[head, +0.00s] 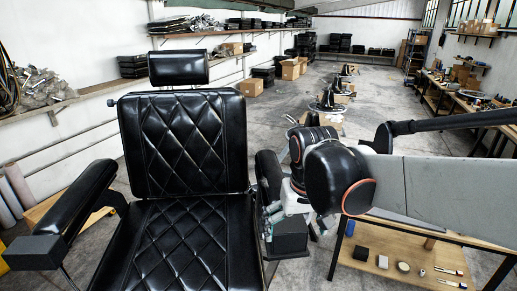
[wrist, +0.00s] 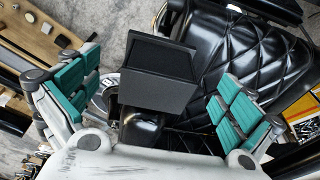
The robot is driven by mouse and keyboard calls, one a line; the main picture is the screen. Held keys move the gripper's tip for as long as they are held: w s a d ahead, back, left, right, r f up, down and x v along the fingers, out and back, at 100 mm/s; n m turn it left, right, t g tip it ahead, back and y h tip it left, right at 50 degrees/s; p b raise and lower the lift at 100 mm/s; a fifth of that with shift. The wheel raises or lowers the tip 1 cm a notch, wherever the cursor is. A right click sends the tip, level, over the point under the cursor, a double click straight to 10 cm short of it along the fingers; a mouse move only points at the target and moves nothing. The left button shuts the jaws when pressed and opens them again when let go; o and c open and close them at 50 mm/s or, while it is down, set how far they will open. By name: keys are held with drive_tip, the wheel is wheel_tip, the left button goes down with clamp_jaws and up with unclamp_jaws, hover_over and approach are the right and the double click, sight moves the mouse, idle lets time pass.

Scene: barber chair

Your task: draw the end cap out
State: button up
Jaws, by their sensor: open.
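The black barber chair (head: 182,140) has a square end cap (head: 290,240) on the front of its right-hand armrest (head: 267,180). My gripper (head: 272,218) is at this armrest end, partly hidden behind my own arm links. In the wrist view the end cap (wrist: 152,88) is a dark box with a flat face, joined to the rounded black armrest (wrist: 140,125). My gripper (wrist: 155,85) is open, with one teal-padded finger on each side of the cap. Gaps show between the pads and the cap. The cap appears seated on the armrest.
The left-hand armrest carries a similar cap (head: 36,251). A wooden table (head: 415,262) with small items stands at the right, below my arm. Cardboard boxes (head: 291,69) stand farther back. Grey floor lies open behind the chair.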

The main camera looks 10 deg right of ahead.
sight(288, 224)
drive_tip(key=w+r+g+p, duration=0.2)
drive_tip(key=w+r+p, duration=0.3)
drive_tip(key=r+p, duration=0.35)
drive_tip(key=f, duration=1.4)
drive_tip(key=shift+s+f+p, duration=0.25)
drive_tip(key=shift+p, duration=0.1)
drive_tip(key=c, duration=1.5)
drive_tip(key=shift+r, duration=0.1)
drive_tip(key=shift+r+p, duration=1.7)
drive_tip(key=shift+r, duration=1.25)
